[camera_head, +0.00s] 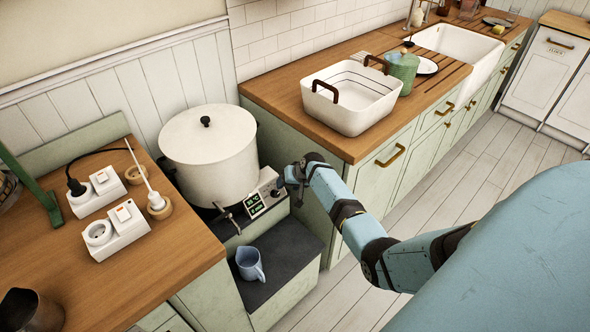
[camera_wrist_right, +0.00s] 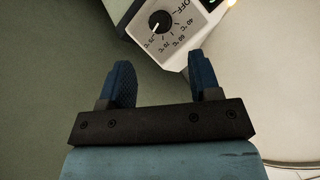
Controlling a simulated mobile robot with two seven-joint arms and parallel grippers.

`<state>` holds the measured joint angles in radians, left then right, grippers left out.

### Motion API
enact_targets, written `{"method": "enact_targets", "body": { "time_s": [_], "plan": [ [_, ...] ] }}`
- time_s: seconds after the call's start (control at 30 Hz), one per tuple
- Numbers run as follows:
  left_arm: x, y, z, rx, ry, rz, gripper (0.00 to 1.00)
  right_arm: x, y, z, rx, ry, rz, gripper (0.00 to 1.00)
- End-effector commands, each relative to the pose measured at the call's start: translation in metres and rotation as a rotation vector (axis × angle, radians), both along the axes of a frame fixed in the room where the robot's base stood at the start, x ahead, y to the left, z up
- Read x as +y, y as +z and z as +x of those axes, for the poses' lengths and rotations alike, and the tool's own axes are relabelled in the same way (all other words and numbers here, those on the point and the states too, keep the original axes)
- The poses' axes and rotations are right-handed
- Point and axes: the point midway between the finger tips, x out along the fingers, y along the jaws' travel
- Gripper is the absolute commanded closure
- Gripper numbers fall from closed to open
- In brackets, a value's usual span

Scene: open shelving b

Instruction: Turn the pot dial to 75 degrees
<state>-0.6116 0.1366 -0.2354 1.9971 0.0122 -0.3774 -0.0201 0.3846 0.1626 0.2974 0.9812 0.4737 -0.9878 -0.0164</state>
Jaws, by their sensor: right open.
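The large cream pot (camera_head: 205,160) with a lid and black knob stands in the gap between two counters. Its control box (camera_head: 264,196) has a small lit green display on the front. In the right wrist view the black round dial (camera_wrist_right: 160,22) sits on the white panel, ringed by OFF and temperature marks. The dial's white pointer is toward the lower left. My right gripper (camera_wrist_right: 160,78) is open and empty, its blue fingers apart, short of the dial. In the head view my right gripper (camera_head: 286,186) is just right of the control box. My left gripper is out of view.
A blue jug (camera_head: 250,263) stands on the dark step below the pot's tap. Power sockets (camera_head: 112,225) sit on the left wooden counter. A white basin (camera_head: 348,97) stands on the right counter, whose green cabinet front is close to my right arm.

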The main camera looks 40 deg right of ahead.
Motion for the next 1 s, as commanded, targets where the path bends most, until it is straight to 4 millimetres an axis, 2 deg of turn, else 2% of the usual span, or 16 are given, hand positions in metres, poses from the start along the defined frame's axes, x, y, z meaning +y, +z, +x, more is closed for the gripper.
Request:
{"method": "enact_targets", "body": {
  "time_s": [0.1, 0.3, 1.0],
  "plan": [
    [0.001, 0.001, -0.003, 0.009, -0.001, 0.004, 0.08, -0.005, 0.021, -0.012, -0.003, 0.0, -0.002, 0.43],
    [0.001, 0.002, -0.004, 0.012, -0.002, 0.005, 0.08, -0.01, 0.039, -0.024, -0.001, 0.0, 0.0, 0.43],
    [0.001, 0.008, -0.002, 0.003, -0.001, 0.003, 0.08, -0.009, 0.042, -0.028, -0.001, 0.002, -0.006, 0.43]
  ]
}}
